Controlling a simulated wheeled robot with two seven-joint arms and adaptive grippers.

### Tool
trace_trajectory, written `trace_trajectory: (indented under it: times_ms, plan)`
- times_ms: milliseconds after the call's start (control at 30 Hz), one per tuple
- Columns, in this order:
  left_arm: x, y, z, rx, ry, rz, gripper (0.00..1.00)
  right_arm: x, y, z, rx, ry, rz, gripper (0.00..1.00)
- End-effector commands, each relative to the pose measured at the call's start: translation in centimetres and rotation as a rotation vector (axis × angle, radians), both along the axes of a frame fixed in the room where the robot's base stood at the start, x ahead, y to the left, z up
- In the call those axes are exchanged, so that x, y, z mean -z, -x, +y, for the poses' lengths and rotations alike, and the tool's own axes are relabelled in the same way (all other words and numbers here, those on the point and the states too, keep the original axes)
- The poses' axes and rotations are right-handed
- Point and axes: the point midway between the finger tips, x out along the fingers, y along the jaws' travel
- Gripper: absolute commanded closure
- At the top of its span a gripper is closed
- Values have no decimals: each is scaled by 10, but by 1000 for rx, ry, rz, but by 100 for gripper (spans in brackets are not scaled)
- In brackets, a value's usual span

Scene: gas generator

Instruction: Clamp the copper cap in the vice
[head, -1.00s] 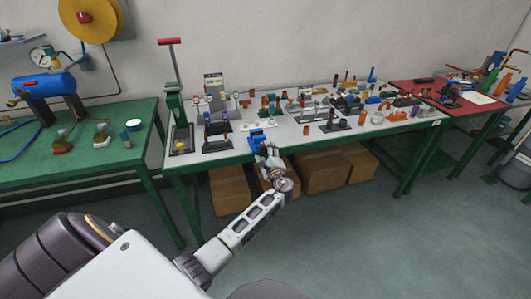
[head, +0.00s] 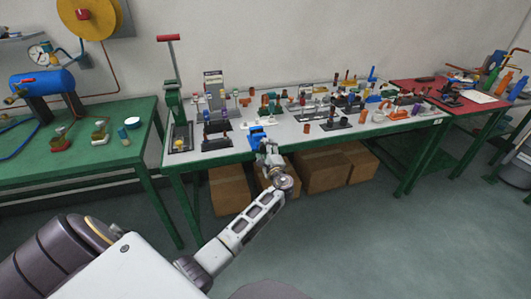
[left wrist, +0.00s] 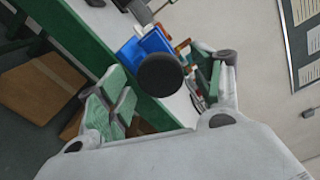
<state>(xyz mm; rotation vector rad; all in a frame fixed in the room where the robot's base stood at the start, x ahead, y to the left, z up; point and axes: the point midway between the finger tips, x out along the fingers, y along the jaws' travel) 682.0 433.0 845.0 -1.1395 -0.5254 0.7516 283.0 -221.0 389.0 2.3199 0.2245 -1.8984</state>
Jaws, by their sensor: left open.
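A small blue vice (head: 256,132) sits at the front edge of the grey-topped table. It shows in the left wrist view as a blue block (left wrist: 150,45) with a dark round knob (left wrist: 160,75) facing the camera. My left gripper (head: 265,148) is just in front of the vice. Its two green-padded fingers (left wrist: 165,82) are apart, with the knob between them in the picture; I cannot tell whether they touch it. A copper-coloured cylinder (head: 307,128) stands on the table right of the vice; I cannot tell whether it is the cap. The vice jaws are too small to read. My right gripper is out of view.
Many small fittings and stands crowd the grey table (head: 290,142). A green lever press (head: 174,105) stands at its left end. Cardboard boxes (head: 325,172) lie beneath. A green table (head: 90,160) is at left and a red table (head: 480,105) at right.

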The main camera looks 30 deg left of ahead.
Motion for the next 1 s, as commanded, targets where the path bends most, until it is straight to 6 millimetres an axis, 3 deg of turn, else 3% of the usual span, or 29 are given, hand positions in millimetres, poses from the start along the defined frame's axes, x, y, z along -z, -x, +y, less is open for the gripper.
trace_trajectory:
  times_ms: [1000]
  plan:
    - [1, 0, 0, 0, 212, -249, 34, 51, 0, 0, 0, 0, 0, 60]
